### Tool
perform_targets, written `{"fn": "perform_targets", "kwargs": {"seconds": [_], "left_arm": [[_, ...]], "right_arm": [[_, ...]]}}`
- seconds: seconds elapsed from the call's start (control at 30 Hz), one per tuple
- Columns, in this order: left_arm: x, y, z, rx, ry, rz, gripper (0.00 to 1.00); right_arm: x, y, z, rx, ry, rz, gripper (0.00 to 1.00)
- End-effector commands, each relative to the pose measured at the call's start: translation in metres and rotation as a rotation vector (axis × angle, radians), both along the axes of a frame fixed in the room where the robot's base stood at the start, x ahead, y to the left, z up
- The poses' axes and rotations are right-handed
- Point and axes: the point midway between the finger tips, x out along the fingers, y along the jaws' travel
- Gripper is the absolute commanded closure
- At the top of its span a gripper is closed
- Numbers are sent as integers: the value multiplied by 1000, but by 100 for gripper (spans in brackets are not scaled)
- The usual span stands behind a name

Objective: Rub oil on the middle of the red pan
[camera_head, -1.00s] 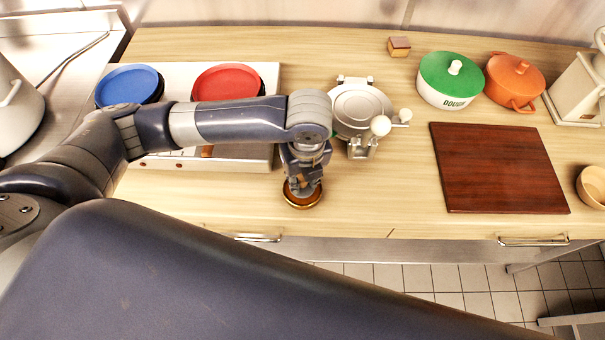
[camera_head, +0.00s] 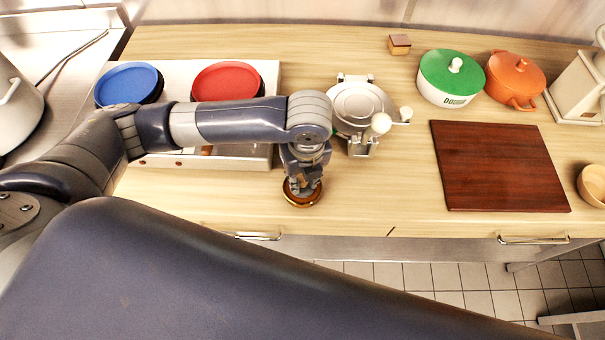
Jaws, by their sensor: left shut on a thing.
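The red pan (camera_head: 228,81) sits on the right side of the white two-burner stove, behind my left forearm, which hides its front part. My left gripper (camera_head: 302,187) points down over a small round brass-coloured dish (camera_head: 303,201) near the counter's front edge, right of the stove. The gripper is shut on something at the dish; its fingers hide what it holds. No oil can be made out. My right gripper is not in view.
A blue pan (camera_head: 128,84) is on the stove's (camera_head: 175,75) left side. A silver press (camera_head: 360,107) stands just right of my gripper. A dark red board (camera_head: 499,167), a green-lidded pot (camera_head: 451,77) and an orange pot (camera_head: 514,78) are further right. The front middle counter is clear.

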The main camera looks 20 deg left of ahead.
Motion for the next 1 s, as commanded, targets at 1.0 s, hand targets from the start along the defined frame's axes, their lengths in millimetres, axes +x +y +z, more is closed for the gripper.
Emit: {"fn": "perform_targets", "kwargs": {"seconds": [1.0], "left_arm": [[-1, 0, -1, 0, 3, 0, 96]], "right_arm": [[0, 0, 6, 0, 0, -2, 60]]}}
